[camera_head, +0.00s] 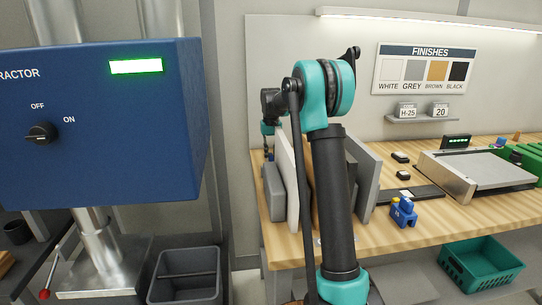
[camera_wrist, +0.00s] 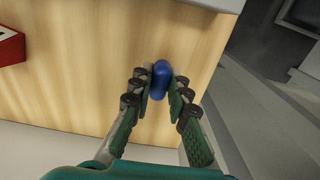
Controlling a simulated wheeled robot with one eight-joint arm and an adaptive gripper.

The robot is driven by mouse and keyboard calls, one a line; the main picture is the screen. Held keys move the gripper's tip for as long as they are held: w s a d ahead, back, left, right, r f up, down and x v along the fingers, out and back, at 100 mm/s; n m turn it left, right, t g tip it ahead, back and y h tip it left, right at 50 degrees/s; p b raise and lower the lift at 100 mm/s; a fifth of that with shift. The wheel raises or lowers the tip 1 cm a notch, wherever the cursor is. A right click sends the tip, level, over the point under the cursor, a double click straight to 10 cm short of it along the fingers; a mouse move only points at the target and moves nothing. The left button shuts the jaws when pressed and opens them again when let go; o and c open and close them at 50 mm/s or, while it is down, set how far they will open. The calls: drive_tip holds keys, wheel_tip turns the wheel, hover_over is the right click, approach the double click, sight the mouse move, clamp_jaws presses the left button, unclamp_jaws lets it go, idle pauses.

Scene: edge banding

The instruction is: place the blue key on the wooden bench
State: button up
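The blue key (camera_wrist: 161,80) shows in the wrist view as a small rounded blue shape between the fingertips of my gripper (camera_wrist: 162,84). The fingers look shut on its two sides, and part of it is hidden by them. Below it is the wooden bench top (camera_wrist: 90,60); whether the key touches the wood is not clear. In the head view, the wooden bench (camera_head: 400,236) runs along the wall. My gripper (camera_head: 268,148) is at its left end, mostly hidden behind upright panels and my arm. The key cannot be made out there.
White and grey upright panels (camera_head: 281,185) stand at the bench's left end. A blue and yellow item (camera_head: 404,212) and a metal-topped device (camera_head: 478,170) are farther right. A red box (camera_wrist: 10,47) lies at the wrist view's left. Wood around the key looks clear.

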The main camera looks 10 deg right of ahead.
sight(271, 154)
drive_tip(key=o, duration=0.5)
drive_tip(key=shift+c, duration=0.2)
drive_tip(key=shift+r, duration=0.15)
wheel_tip(271, 154, up, 12)
